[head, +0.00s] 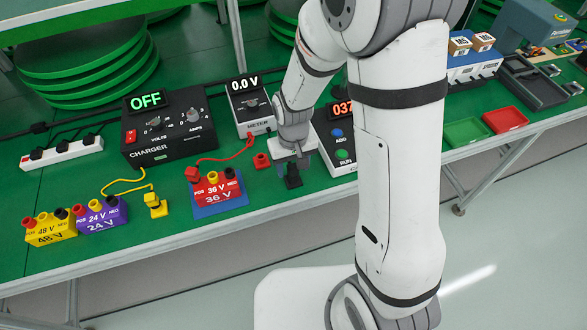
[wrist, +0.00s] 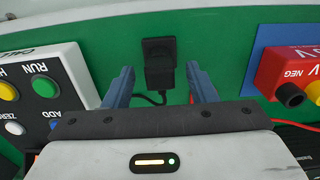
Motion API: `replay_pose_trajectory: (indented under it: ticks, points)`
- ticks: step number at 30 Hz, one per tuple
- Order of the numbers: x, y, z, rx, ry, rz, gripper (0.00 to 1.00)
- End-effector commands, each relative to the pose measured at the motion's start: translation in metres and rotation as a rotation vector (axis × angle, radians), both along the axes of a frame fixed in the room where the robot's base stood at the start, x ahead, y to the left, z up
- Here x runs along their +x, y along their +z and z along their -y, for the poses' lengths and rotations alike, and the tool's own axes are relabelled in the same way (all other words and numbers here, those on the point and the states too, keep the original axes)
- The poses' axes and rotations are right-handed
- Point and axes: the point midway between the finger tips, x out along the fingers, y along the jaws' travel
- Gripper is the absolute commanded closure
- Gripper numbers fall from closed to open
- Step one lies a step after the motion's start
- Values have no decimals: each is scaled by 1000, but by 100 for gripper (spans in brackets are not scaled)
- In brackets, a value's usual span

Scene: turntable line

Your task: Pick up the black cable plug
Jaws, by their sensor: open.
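The black cable plug (wrist: 159,68) lies on the green bench top, centred ahead of my gripper in the wrist view. Its thin black cable trails back toward my gripper. In the head view the plug (head: 293,182) shows just below my gripper. My gripper (wrist: 159,84) is open, with one blue-grey finger on each side of the plug's lower part in the picture. It also shows in the head view (head: 291,166). I cannot tell whether the fingers are at the plug's height. Nothing is held.
The red 36 V battery (head: 218,188) on its blue mat stands to the left in the head view. A panel with RUN and ADD buttons (head: 335,145) is close on the right. A red plug (head: 261,161) and a yellow plug (head: 156,205) lie nearby. The bench's front edge is close.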

Motion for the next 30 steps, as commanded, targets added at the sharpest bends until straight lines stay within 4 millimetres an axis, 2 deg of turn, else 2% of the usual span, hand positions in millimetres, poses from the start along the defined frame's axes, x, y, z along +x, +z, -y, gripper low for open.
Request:
replay_pose_trajectory:
  ticks: [3, 11, 27, 30]
  points:
    - [-1, -11, 0, 0, 0, -1, 48]
    - [0, -12, 0, 0, 1, 0, 48]
    - [-1, -12, -1, 0, 2, 0, 93]
    - [-1, -12, -1, 0, 2, 0, 93]
